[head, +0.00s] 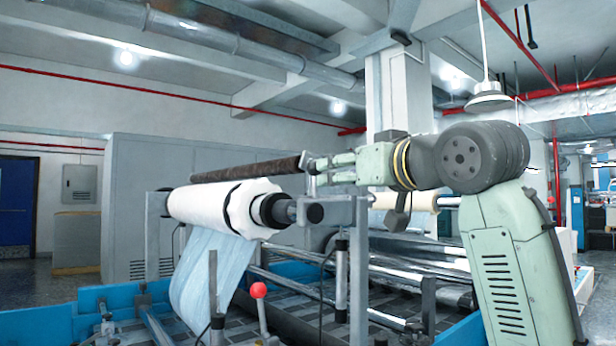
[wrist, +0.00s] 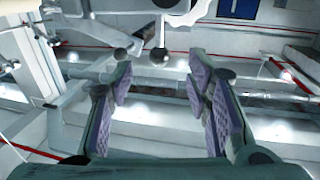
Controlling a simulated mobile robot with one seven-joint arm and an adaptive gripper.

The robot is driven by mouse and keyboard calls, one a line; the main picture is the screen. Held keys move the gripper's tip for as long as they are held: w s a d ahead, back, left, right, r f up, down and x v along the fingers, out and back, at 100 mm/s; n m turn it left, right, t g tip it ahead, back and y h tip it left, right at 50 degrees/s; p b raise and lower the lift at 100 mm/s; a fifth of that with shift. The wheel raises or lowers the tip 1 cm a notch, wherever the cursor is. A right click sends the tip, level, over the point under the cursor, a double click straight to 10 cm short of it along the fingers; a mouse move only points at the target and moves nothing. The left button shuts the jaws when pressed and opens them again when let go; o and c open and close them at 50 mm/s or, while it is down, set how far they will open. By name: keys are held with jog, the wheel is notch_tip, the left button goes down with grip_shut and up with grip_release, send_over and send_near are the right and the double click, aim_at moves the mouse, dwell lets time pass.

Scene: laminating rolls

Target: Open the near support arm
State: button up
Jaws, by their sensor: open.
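The near support arm (head: 340,211) is a grey bracket on an upright post at the near end of the white roll (head: 215,205). The roll's dark shaft end (head: 280,210) meets this bracket. My gripper (head: 313,168) is above the bracket and pointing left in the head view. In the wrist view its two purple-padded fingers (wrist: 160,88) are spread apart, with nothing clearly held between them. A grey bar with a dark knob (wrist: 120,53) shows beside the left finger; I cannot tell whether it is the support arm.
A dark brown bar (head: 245,170) lies behind the gripper tip, its contact unclear. Pale blue film (head: 212,270) hangs from the roll. Metal rollers (head: 410,265) and blue machine frames (head: 40,325) fill the lower area.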

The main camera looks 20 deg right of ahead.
aim_at(315, 177)
jog(key=w+p, duration=0.1)
jog(key=w, duration=0.2)
jog(key=w+a+p, duration=0.1)
jog(key=w, duration=0.2)
jog(key=w+p, duration=0.1)
jog(key=w, duration=0.2)
jog(key=shift+w+a+r, duration=0.1)
jog(key=shift+a, duration=0.1)
jog(key=shift+w+p, duration=0.3)
jog(key=shift+w, duration=0.25)
jog(key=shift+c, duration=0.6)
grip_shut()
